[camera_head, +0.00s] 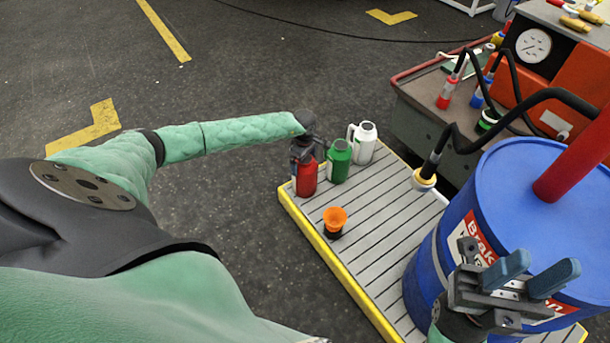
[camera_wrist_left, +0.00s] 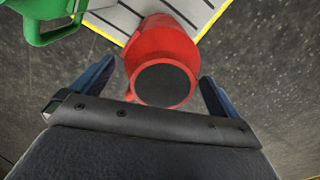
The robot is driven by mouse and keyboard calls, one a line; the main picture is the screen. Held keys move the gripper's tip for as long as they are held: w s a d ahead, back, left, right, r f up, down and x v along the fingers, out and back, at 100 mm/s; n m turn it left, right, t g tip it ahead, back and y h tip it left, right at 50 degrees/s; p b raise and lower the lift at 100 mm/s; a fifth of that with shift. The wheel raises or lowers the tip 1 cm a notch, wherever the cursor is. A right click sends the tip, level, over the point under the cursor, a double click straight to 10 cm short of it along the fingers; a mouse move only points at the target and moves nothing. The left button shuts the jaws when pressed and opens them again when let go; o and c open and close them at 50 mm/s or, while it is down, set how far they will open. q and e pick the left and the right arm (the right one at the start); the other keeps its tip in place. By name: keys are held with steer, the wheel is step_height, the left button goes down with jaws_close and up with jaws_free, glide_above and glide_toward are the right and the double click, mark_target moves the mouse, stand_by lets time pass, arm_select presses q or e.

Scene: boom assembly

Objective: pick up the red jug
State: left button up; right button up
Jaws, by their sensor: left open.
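The red jug (camera_head: 307,179) stands upright at the left corner of the slatted platform in the head view. In the left wrist view the red jug (camera_wrist_left: 164,58) shows from above, with its dark round top between my fingers. My left gripper (camera_head: 303,147) is at the top of the red jug. In the left wrist view the left gripper (camera_wrist_left: 158,90) is open, one blue finger on each side of the jug, with gaps visible. My right gripper (camera_head: 541,275) is open and empty in front of the blue drum.
A green jug (camera_head: 339,161) and a white jug (camera_head: 363,143) stand beside the red jug. An orange funnel (camera_head: 335,218) is nearer me on the platform (camera_head: 375,210). A blue drum (camera_head: 545,180) and a cart (camera_head: 425,93) with hoses are to the right.

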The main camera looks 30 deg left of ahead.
arm_select(q)
step_height(320, 180, down, 3)
steer(key=shift+f, duration=0.2)
steer(key=shift+s, duration=0.1)
steer(key=c, duration=1.3)
steer(key=shift+r, duration=0.1)
